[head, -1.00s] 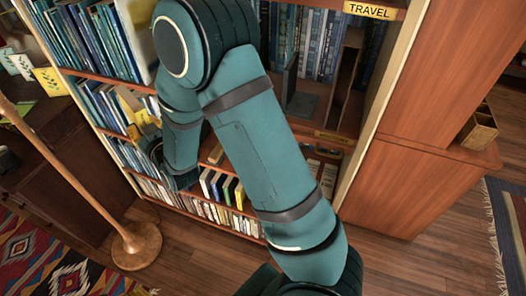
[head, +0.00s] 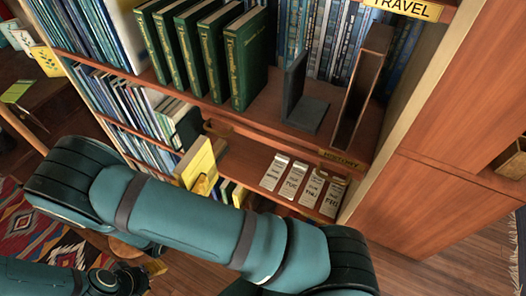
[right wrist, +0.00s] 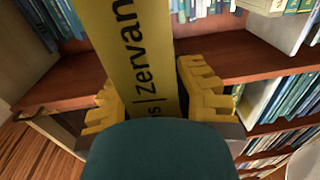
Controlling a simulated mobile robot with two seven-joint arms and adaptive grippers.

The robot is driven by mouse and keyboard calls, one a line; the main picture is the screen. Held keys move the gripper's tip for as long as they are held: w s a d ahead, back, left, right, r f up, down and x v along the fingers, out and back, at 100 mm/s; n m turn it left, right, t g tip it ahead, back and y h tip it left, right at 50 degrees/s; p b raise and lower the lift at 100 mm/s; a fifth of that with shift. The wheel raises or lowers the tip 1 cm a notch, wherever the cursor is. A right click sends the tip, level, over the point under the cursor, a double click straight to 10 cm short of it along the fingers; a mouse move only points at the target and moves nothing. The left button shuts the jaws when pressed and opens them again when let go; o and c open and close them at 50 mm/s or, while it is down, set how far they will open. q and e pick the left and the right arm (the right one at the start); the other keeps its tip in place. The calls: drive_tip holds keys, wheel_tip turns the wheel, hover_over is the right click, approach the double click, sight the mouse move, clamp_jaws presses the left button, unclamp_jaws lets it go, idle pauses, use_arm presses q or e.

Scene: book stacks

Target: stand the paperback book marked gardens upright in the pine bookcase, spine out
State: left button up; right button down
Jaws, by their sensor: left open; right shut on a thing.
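A yellow book (head: 196,158) is in front of the pine bookcase (head: 383,165), beside its lower shelf. In the right wrist view the book (right wrist: 128,45) shows its spine, with the dark letters "s | zervan"; the rest of the title is hidden. My right gripper (right wrist: 158,92) is shut on it, yellow fingers on both sides. In the head view this gripper (head: 203,184) is largely hidden behind my arm. My left gripper (head: 138,274) is open at the lower left, low and away from the bookcase.
Several green books (head: 200,55) stand on the upper shelf. A dark bookend (head: 299,95) and a narrow brown holder (head: 363,90) stand to their right, with bare shelf between. Several white printed cards (head: 293,176) lie on the shelf below. A patterned rug (head: 45,225) is at left.

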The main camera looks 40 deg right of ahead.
drive_tip(key=w+d+g, duration=0.1)
drive_tip(key=w+d, duration=0.2)
drive_tip(key=d, duration=0.6)
drive_tip(key=w+d, duration=0.3)
drive_tip(key=d, duration=0.7)
wheel_tip(320, 180, down, 8)
drive_tip(key=b, duration=0.2)
drive_tip(key=shift+m, duration=0.4)
drive_tip(key=shift+a+b, duration=0.1)
drive_tip(key=shift+b, duration=0.2)
drive_tip(key=c, duration=1.2)
unclamp_jaws()
drive_tip(key=shift+f, duration=0.1)
drive_tip(key=shift+o, duration=1.3)
